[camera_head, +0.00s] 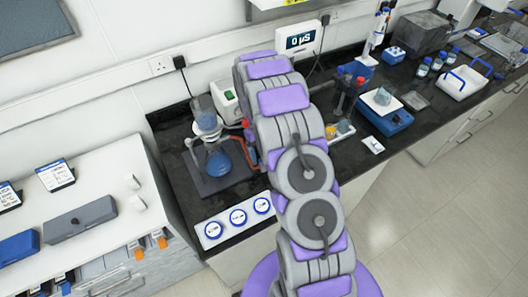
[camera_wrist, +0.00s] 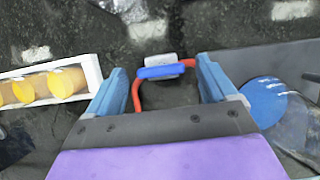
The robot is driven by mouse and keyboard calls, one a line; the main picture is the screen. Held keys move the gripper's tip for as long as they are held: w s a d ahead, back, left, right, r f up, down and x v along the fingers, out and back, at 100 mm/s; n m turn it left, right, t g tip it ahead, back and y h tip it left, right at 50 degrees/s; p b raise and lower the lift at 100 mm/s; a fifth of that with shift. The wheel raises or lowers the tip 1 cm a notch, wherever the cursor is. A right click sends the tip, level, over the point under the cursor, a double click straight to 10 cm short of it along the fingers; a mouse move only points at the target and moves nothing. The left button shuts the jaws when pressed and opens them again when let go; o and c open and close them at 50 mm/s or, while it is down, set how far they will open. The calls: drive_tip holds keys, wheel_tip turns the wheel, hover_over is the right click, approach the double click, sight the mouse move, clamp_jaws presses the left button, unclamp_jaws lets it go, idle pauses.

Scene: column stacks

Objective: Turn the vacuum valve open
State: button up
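In the wrist view the vacuum valve is a small grey block with a blue bar handle (camera_wrist: 163,72) across it. The handle lies roughly crosswise in the picture. A red tube (camera_wrist: 138,95) joins it on the left and another on the right. My gripper (camera_wrist: 160,76) is open, with one blue finger on each side of the valve and a gap to the handle on both sides. I cannot tell how far the fingertips are above it. In the head view my arm hides the gripper and the valve; some red tubing (camera_head: 243,150) shows beside the arm.
A flask with blue liquid (camera_head: 217,162) stands on a dark base left of my arm; it also shows close to the right finger (camera_wrist: 265,100). A white tray (camera_wrist: 92,72) with yellow pieces lies left. The pump (camera_head: 227,101) stands behind the flask.

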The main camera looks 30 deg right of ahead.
drive_tip(key=shift+w, duration=0.1)
drive_tip(key=v, duration=1.7)
drive_tip(key=shift+p, duration=0.4)
drive_tip(key=shift+r, duration=0.1)
